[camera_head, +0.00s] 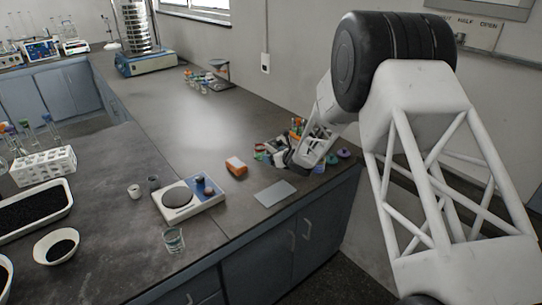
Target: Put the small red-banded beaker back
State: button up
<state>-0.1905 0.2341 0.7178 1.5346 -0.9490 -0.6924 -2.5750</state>
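My gripper (287,158) is low over the right end of the bench, among a cluster of small coloured items. Its fingers are small, dark and partly lost among these items, so I cannot tell whether they are open or shut. A small piece with red and green on it (259,151) stands just left of the gripper. I cannot tell whether it is the small red-banded beaker. A clear glass beaker (174,240) stands near the front bench edge, but I cannot make out a red band on it.
Small glassware (203,87) and a sieve shaker (146,63) stand further back. The middle of the bench is clear.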

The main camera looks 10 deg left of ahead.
jog(key=shift+s+d+r, duration=0.2)
jog(key=shift+s+d, duration=0.1)
jog(key=shift+s, duration=0.05)
dwell(0.7)
jog(key=s+d+r+m+t+h, duration=0.1)
jog(key=s+d+r+m+h, duration=0.35)
jog(key=d+r+m, duration=0.4)
jog(key=s+d+r+m+h, duration=0.3)
jog(key=s+d+r+m, duration=0.4)
jog(key=r, duration=0.3)
jog(key=s+d+r+m+g+h, duration=0.1)
jog(key=s+d+r+m, duration=0.3)
jog(key=s+m, duration=0.3)
jog(key=s+d+r+m+g+h, duration=0.1)
jog(key=s+d+r+m+h, duration=0.2)
jog(key=s+m, duration=0.45)
jog(key=s+d+m+g+y, duration=0.1)
jog(key=s+m, duration=0.6)
jog(key=s, duration=1)
jog(key=s+d+m+g+y, duration=0.1)
jog(key=s+d+m+g, duration=0.2)
jog(key=s+m, duration=0.5)
jog(key=s+g, duration=0.1)
jog(key=s, duration=0.8)
jog(key=shift+r+g, duration=0.2)
jog(key=shift+g, duration=0.2)
